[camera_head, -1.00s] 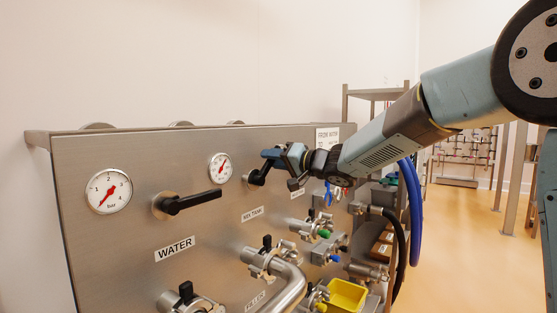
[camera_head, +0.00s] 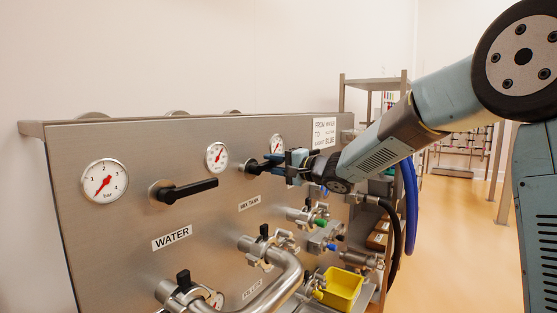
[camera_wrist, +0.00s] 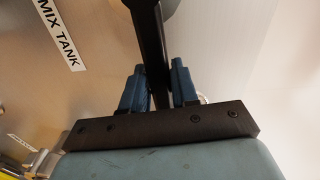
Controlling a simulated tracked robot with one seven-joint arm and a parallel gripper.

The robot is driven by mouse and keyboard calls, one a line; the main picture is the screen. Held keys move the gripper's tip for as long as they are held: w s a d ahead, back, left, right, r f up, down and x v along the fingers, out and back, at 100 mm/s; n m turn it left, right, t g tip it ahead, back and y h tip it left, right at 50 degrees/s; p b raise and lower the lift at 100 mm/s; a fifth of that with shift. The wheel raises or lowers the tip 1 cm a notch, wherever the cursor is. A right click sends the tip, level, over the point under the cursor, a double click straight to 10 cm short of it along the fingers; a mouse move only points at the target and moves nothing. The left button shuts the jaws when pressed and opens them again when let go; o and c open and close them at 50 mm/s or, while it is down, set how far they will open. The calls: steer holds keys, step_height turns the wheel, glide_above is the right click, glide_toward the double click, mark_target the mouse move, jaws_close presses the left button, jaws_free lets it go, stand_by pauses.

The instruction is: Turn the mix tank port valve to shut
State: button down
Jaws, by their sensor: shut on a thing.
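The mix tank port valve is a black lever handle (camera_head: 258,165) on the steel panel, above the MIX TANK label (camera_head: 249,203). My gripper (camera_head: 277,160) is at the lever's outer end, its blue fingers closed around the handle. In the wrist view the black lever (camera_wrist: 149,40) runs down between the two blue fingers of my gripper (camera_wrist: 159,88). The lever now lies roughly level, pointing right along the panel. Its far tip is hidden by the fingers.
Two smaller gauges flank the mix tank valve. Below are pipe couplings (camera_head: 262,247) and a yellow bin (camera_head: 342,288). Blue and black hoses hang at right.

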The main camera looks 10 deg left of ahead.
steer(key=c, duration=0.9)
jaws_free()
steer(key=shift+f, duration=0.1)
steer(key=s+d+t+h, duration=0.25)
steer(key=d+h, duration=0.25)
steer(key=d, duration=0.5)
steer(key=s+d+r+m+t+h, duration=0.1)
steer(key=s+d+t+h, duration=0.3)
steer(key=d, duration=0.7)
steer(key=s+d+h, duration=0.2)
steer(key=d+h, duration=0.3)
steer(key=d, duration=0.5)
steer(key=s+d+f+n+g+h, duration=0.1)
steer(key=s+d+f+g, duration=0.1)
steer(key=s, duration=0.6)
steer(key=s+d+f+n+g+h, duration=0.1)
steer(key=s+d+f+g, duration=0.2)
steer(key=s, duration=0.5)
steer(key=s+d+f+n+g, duration=0.2)
steer(key=s+d+f, duration=0.2)
steer(key=s, duration=0.5)
steer(key=shift+s+f+g+h, duration=0.1)
steer(key=shift+f+g+h, duration=0.25)
steer(key=shift+f, duration=0.3)
